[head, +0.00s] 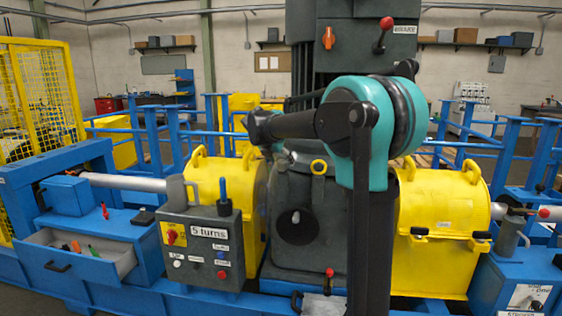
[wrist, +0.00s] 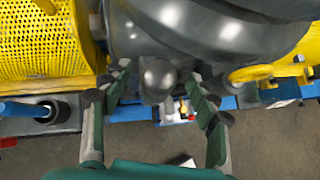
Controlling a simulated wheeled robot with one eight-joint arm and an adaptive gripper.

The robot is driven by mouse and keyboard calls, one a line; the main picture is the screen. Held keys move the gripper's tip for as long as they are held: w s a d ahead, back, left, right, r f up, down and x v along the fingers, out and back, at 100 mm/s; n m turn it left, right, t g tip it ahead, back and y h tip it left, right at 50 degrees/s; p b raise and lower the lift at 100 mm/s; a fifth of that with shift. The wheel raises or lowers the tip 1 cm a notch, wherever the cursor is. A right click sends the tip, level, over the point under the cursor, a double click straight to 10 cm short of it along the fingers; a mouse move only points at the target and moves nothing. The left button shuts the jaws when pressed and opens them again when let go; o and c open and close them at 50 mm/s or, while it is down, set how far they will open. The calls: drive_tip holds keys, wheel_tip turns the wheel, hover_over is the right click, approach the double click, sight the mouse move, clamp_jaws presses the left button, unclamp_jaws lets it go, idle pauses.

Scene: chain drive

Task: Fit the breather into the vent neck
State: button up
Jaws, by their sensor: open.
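My gripper (wrist: 155,98) is open in the wrist view, its two dark-green fingers spread apart. A grey, round-topped knob (wrist: 158,74) sits between the fingers, close against the dark grey housing (wrist: 205,28). It may be the breather, but I cannot tell for sure, nor whether it is seated in anything. No gap or grip contact with the fingers is clear. In the head view my arm reaches over to the top of the grey housing (head: 298,215), and the fingers are small and partly hidden there. I cannot make out the vent neck.
Yellow guards (head: 212,177) (head: 448,205) stand either side of the housing. A control box (head: 203,245) and an open drawer (head: 78,252) with several coloured items are at left front.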

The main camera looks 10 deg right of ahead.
drive_tip(key=v, duration=1.2)
drive_tip(key=shift+d, duration=0.1)
